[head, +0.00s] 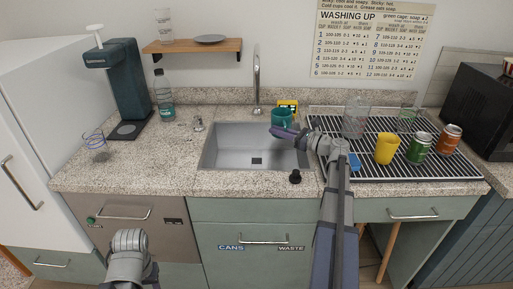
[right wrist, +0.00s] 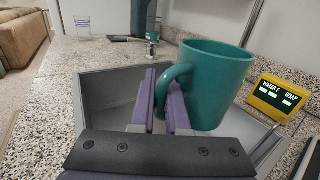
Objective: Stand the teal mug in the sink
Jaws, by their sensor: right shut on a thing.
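The teal mug (head: 282,118) is held roughly upright at the back right of the sink (head: 225,147). My right gripper (head: 284,132) is shut on its handle, with its purple fingers on both sides. In the right wrist view the mug (right wrist: 215,85) stands in front of the fingers (right wrist: 163,95), its rim up and its handle between them. The mug appears to be above the grey basin (right wrist: 105,95), apart from its floor. The floor of the basin looks empty in the head view.
A yellow water and soap display (right wrist: 280,98) stands behind the sink beside the mug. The tap (head: 257,85) rises at the back rim. Right of the sink, a black rack (head: 445,168) bears a yellow cup (head: 387,149), cans and clear glassware. The counter left of the sink is mostly clear.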

